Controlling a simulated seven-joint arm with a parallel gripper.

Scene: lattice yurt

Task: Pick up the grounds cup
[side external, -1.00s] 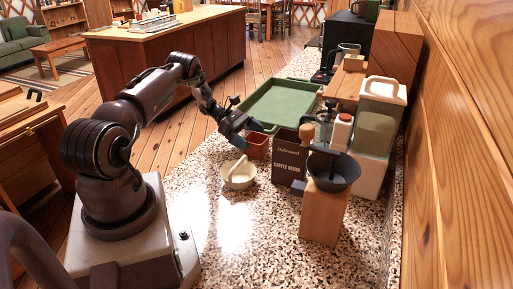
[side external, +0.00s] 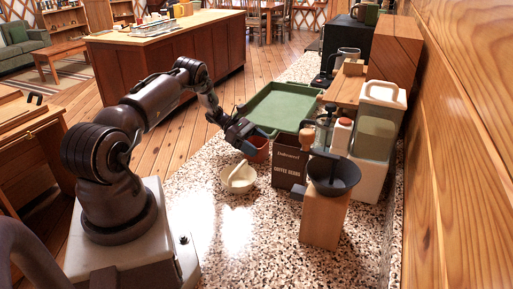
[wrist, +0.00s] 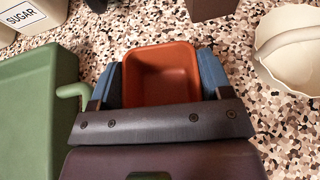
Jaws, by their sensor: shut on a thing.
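The grounds cup appears to be the small terracotta-red square cup (side external: 261,153) on the speckled counter, beside the coffee beans box. In the wrist view the red cup (wrist: 162,70) shows its open top and looks empty. My gripper (side external: 250,141) is at the cup, with its blue fingers on either side of it. In the wrist view my gripper (wrist: 161,82) is shut on the cup, its fingers against two opposite walls. The fingers and wrist hide part of the cup in the side view. I cannot tell any gap under the cup.
A cream bowl (side external: 238,182) with a handle sits just in front. The dark coffee beans box (side external: 290,165) stands close on the right. A green tray (side external: 280,106) lies behind. A wooden stand with a dark funnel (side external: 335,175) is further right. The front counter is clear.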

